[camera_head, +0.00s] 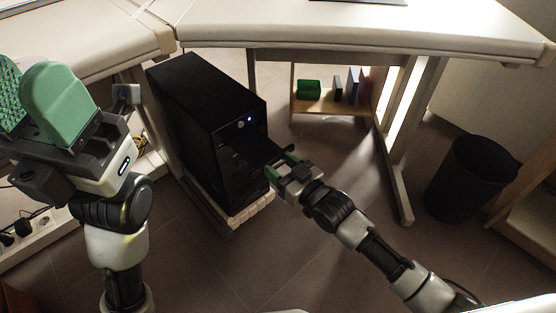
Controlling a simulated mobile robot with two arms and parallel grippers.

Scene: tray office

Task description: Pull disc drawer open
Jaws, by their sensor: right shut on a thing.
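A black computer tower (205,125) stands on a low pale stand under the desk, with a lit power button on its front. A dark disc drawer (274,152) sticks out of the front at the upper part. My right gripper (280,165) is at the drawer, with its green fingers shut on it. The fingers hide part of the drawer, so its full extent is hard to tell. My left gripper (45,95), with large green pads, is raised at the left, away from the tower; its pads appear spread apart.
The desk top (350,32) runs above the tower. A small shelf (325,103) with a green box stands behind. A black bin (470,178) is at the right. A power strip (28,235) lies at the left. The floor in front of the tower is clear.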

